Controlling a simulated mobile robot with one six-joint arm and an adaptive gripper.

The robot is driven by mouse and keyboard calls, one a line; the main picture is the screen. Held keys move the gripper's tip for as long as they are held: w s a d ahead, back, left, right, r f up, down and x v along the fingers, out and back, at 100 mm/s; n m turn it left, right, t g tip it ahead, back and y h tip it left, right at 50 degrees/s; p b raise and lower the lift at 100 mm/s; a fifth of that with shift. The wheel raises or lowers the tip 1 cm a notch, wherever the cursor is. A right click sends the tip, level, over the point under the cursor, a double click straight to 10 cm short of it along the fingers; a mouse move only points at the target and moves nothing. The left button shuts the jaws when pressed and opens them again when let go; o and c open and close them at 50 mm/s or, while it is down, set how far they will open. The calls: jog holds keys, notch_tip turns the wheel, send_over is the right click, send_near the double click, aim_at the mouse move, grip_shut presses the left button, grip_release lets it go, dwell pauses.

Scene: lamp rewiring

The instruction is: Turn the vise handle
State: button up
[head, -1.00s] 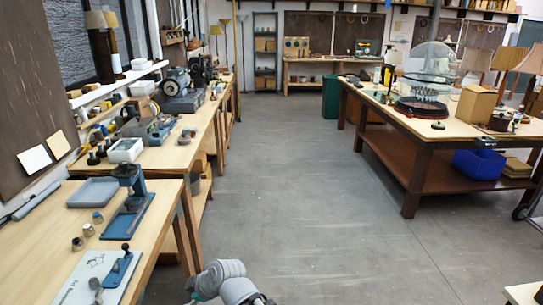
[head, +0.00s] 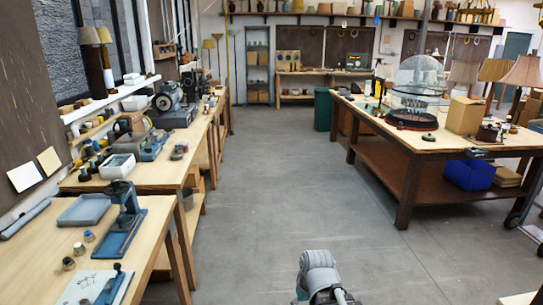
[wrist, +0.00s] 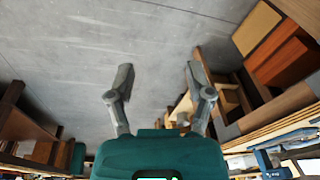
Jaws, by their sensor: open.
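A small dark clamp-like fitting (head: 476,153) sits at the front edge of the right-hand table in the head view. It may be the vise, but it is too small to tell, and no handle can be made out. A blue tool with an upright post (head: 122,200) stands on the near left bench and looks more like a small press. My gripper (wrist: 157,78) is open and empty in the wrist view, its two fingers spread above bare grey floor. It touches nothing. In the head view only part of my arm shows, at the bottom.
The right-hand table (head: 403,160) holds a glass dome (head: 418,82) and a cardboard box (head: 466,115); a blue bin (head: 468,175) is on its lower shelf. Work benches (head: 150,230) with tools line the left. The floor (head: 275,180) between them is clear.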

jog(key=s+d+m+g+h, duration=0.1)
jog(key=d+m, duration=0.3)
jog(key=d, duration=0.4)
jog(key=shift+s, duration=0.35)
jog(key=shift+r, duration=0.1)
jog(key=shift+c, duration=0.7)
